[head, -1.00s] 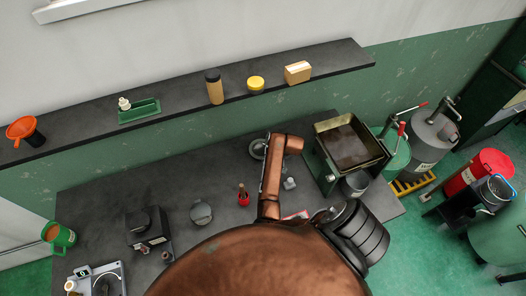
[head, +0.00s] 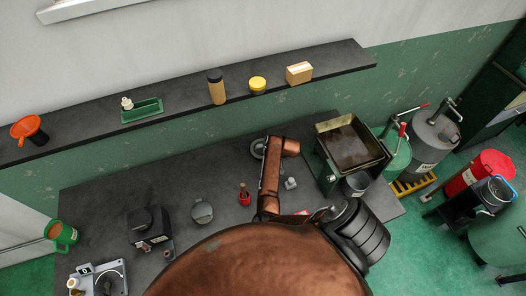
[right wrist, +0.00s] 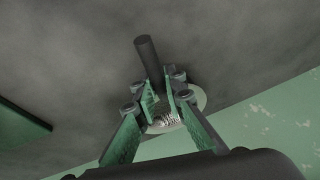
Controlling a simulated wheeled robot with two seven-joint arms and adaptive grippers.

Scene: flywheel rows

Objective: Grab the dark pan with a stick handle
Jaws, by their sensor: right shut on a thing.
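In the right wrist view my right gripper (right wrist: 166,98) is shut on a dark stick handle (right wrist: 148,58). The handle stands out past the fingertips. A pale round disc (right wrist: 198,98) shows behind the fingers, partly hidden by them. I cannot tell for sure whether it is the pan's body. In the head view my copper right arm reaches over the dark bench, and its gripper is not clearly seen. A grey round thing (head: 258,149) shows at the arm's far end, partly hidden. My left gripper is not in view.
The bench (head: 110,195) holds a grey round piece (head: 202,211), a small red bottle (head: 244,196), a black device (head: 148,228) and a metal basin (head: 350,148). A shelf (head: 185,98) with several items runs along the wall.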

